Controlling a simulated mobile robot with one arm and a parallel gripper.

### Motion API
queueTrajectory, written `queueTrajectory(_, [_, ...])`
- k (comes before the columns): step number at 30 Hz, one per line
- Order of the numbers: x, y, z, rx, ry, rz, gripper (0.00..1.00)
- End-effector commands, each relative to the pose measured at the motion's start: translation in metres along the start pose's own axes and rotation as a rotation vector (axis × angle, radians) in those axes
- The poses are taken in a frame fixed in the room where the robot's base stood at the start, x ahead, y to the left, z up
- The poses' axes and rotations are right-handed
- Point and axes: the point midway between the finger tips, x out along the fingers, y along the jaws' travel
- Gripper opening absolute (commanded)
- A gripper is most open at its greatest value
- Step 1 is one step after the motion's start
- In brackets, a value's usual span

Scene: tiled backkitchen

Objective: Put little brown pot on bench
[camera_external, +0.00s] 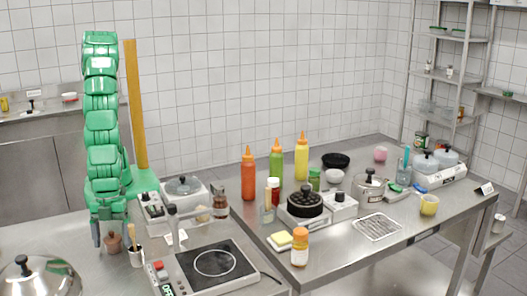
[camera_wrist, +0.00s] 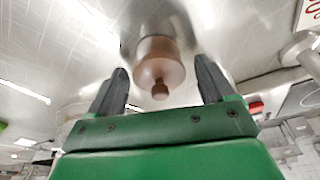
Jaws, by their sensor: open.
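The little brown pot (camera_external: 113,243) stands upright on the left steel worktop (camera_external: 60,240), at the near left. In the wrist view the brown pot (camera_wrist: 158,62) is ahead, with its knob towards me. My gripper (camera_external: 111,232) points down at the pot from above. Its two dark fingers (camera_wrist: 160,80) are apart, one on each side of the pot, and I see gaps between them and it. The steel bench (camera_external: 345,248) on the right holds many things, with bare metal along its front.
Beside the pot is a small metal cup (camera_external: 137,258) with a brush. A hotplate (camera_external: 213,265) is to the right, and a shiny domed lid (camera_external: 38,280) is at the near left. Bottles (camera_external: 277,160), a burner (camera_external: 304,204) and a wire rack (camera_external: 378,227) crowd the right bench.

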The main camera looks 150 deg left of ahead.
Motion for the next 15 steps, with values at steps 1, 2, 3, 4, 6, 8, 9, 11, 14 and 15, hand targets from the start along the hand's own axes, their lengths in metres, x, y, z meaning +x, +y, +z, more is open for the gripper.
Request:
queueTrajectory(1, [-0.005, 0.0, -0.001, 0.0, 0.002, -0.001, 0.82])
queueTrajectory(2, [-0.008, 0.0, -0.001, 0.0, 0.002, -0.001, 0.82])
queueTrajectory(3, [-0.012, 0.0, 0.0, 0.0, 0.002, -0.001, 0.82])
queueTrajectory(4, [-0.016, 0.0, 0.0, 0.0, 0.001, 0.0, 0.82])
queueTrajectory(6, [-0.024, 0.0, 0.0, 0.0, 0.001, -0.001, 0.82])
queueTrajectory(8, [-0.032, 0.0, -0.001, 0.0, 0.002, -0.001, 0.82])
queueTrajectory(9, [-0.037, 0.0, -0.001, 0.0, 0.003, -0.001, 0.82])
queueTrajectory(11, [-0.045, 0.0, 0.0, 0.0, 0.002, 0.0, 0.82])
queueTrajectory(14, [-0.06, 0.0, 0.0, 0.0, 0.002, -0.001, 0.82])
queueTrajectory(15, [-0.065, 0.0, -0.001, 0.0, 0.004, -0.001, 0.82])
